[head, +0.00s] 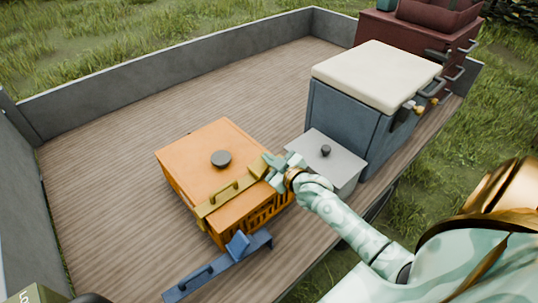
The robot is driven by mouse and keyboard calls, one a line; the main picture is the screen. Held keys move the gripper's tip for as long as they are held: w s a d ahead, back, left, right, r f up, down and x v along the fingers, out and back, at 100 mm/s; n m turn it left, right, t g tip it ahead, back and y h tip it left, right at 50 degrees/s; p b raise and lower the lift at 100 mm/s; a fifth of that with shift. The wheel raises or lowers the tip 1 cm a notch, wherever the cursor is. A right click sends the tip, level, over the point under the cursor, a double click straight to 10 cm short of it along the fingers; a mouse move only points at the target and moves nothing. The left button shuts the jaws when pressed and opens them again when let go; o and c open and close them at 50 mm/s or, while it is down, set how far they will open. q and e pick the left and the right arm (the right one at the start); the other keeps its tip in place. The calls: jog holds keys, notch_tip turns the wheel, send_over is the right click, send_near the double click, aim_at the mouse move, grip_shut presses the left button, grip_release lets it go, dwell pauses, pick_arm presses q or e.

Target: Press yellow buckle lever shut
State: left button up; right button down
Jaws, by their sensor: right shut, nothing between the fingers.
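The yellow buckle lever (234,196) lies as a strap with a handle across the front top of the orange crate (201,152). Its right end is at my right gripper (274,171), which is shut and empty. The gripper's fingers are at or just above the strap's right end; I cannot tell whether they touch it. The crate has a dark round knob (221,159) on its lid. My left gripper is not in view.
A blue strap with a handle (219,268) lies on the wooden bed in front of the crate. A grey box (335,157) with a knob and a blue cooler (348,114) with a cream lid stand to the right. Grey side walls (170,68) edge the bed.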

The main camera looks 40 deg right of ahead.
jog(key=shift+d+f+m+y+p, duration=0.2)
jog(key=shift+d+m+y+p, duration=0.15)
jog(key=shift+m, duration=0.35)
jog(key=shift+w+d+f+m+y, duration=0.1)
jog(key=shift+d+f+m+y, duration=0.25)
jog(key=shift+f+m, duration=0.45)
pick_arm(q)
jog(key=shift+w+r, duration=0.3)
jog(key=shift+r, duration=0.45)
pick_arm(e)
jog(key=shift+r, duration=0.15)
notch_tip(320, 180, up, 5)
jog(key=p, duration=0.5)
jog(key=shift+r+p, duration=0.2)
jog(key=shift+p, duration=0.1)
pick_arm(q)
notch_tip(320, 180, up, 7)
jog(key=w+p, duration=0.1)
jog(key=p, duration=0.1)
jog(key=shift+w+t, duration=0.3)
pick_arm(e)
jog(key=f+v, duration=0.1)
jog(key=v, duration=0.8)
jog(key=shift+s+d, duration=0.15)
jog(key=shift+s, duration=0.3)
